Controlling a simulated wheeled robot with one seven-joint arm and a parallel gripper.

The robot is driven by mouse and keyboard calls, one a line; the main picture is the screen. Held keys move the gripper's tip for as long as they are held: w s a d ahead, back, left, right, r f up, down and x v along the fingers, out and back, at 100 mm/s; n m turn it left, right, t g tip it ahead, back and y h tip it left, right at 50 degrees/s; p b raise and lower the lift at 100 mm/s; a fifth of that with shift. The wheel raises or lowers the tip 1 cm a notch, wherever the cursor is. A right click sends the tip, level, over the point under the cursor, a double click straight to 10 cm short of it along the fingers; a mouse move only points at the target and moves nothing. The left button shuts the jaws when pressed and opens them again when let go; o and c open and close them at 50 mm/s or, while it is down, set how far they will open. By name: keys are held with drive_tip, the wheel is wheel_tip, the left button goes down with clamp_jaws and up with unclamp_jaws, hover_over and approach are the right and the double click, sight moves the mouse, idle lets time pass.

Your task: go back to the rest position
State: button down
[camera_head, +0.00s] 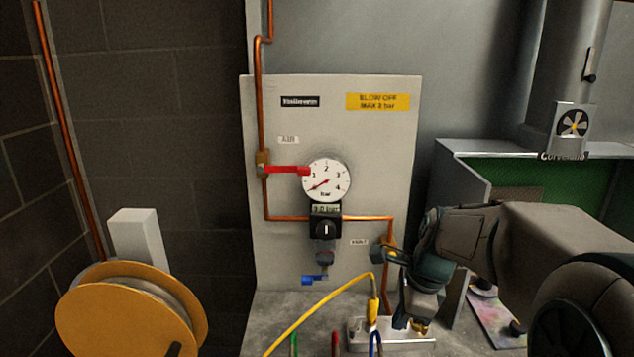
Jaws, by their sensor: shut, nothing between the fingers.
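My gripper (418,326) is at the lower right of the view, pointing down near the right end of a pale metal block (420,345). Its fingers are small here and partly dark; they look shut with nothing between them. My grey arm reaches in from the right edge. I cannot tell whether the fingertips touch the block.
A grey panel (380,135) carries a round gauge (327,180), a red lever (287,170) and a blue handle (314,280). A yellow hose (320,305) runs to the block. A yellow reel (125,315) stands left. A green-lined booth (540,185) stands behind my arm.

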drive_tip(key=s+a+n+t+h, duration=0.1)
drive_tip(key=s+a+n+h, duration=0.1)
drive_tip(key=s+n, duration=1.2)
drive_tip(key=n, duration=0.5)
drive_tip(key=shift+s+a, duration=0.15)
drive_tip(key=shift+s, duration=0.15)
drive_tip(key=c, duration=2)
unclamp_jaws()
drive_tip(key=shift+s+f+n, duration=0.15)
drive_tip(key=shift+s+n, duration=0.05)
drive_tip(key=shift+n, duration=0.4)
drive_tip(key=o, duration=0.6)
wheel_tip(320, 180, up, 3)
drive_tip(key=m+g+b, duration=0.3)
drive_tip(key=m, duration=0.4)
hover_over(352, 329)
drive_tip(key=shift+h, duration=0.3)
wheel_tip(352, 329, down, 14)
drive_tip(key=shift+r+p, duration=0.15)
drive_tip(key=shift+p, duration=0.2)
clamp_jaws()
